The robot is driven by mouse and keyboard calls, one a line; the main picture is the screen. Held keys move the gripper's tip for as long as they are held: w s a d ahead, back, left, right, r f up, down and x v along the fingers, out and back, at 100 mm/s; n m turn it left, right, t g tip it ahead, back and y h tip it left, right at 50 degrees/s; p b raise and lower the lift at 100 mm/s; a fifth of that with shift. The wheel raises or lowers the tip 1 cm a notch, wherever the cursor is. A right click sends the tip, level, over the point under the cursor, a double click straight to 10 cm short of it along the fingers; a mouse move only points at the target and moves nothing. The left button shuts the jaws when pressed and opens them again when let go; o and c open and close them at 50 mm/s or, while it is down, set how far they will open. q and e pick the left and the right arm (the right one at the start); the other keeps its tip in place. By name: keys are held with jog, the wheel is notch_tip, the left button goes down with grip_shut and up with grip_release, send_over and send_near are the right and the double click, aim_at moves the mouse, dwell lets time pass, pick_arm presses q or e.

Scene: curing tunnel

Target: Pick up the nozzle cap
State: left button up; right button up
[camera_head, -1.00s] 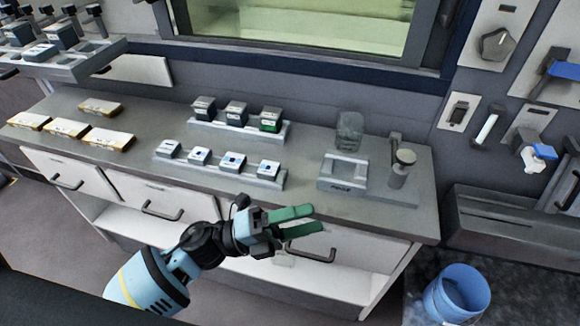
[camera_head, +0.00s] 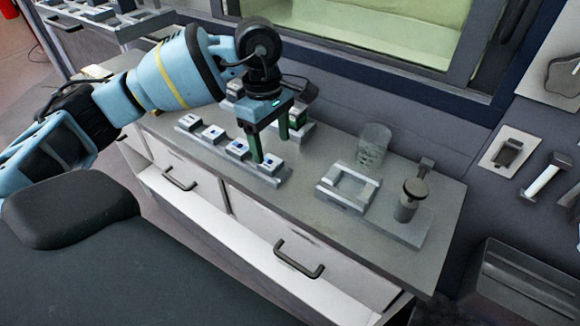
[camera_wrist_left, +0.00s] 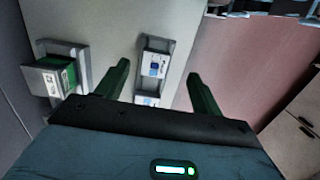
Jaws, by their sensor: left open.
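I cannot tell for sure which item is the nozzle cap. Small white-topped blocks, some with blue marks, sit in a row on the front rack (camera_head: 272,180); the end block (camera_head: 271,166) and its neighbour (camera_head: 237,148) are nearest my gripper. My left gripper (camera_head: 270,149) points down over the right part of this rack, with green fingers open. In the left wrist view, two white blocks, one blue-marked (camera_wrist_left: 154,67), show between the open fingers (camera_wrist_left: 158,82), and a green-sided block (camera_wrist_left: 62,74) lies left of them. My right gripper is not in view.
The rear rack is partly hidden behind my gripper. A grey square frame (camera_head: 327,193), a clear cup (camera_head: 374,145) and a post with a round knob (camera_head: 411,200) stand on the bench to the right. Bare counter (camera_head: 305,200) lies between them and the front rack.

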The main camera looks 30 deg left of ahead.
aim_at(266, 160)
pick_arm(q)
jog(key=shift+w+a+r+y, duration=0.3)
jog(key=shift+a+r, duration=0.1)
jog(key=shift+a, duration=0.1)
jog(key=shift+w+a+r+y, duration=0.15)
jog(key=shift+a+r+y, duration=0.2)
jog(key=shift+a, duration=0.15)
jog(key=shift+s+a+f, duration=0.1)
jog(key=shift+f, duration=1.25)
jog(key=shift+f+p, duration=0.3)
jog(key=shift+f, duration=2.3)
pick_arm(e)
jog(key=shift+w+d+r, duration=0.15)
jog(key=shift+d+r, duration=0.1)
pick_arm(q)
jog(key=shift+c, duration=0.5)
jog(key=c, duration=1)
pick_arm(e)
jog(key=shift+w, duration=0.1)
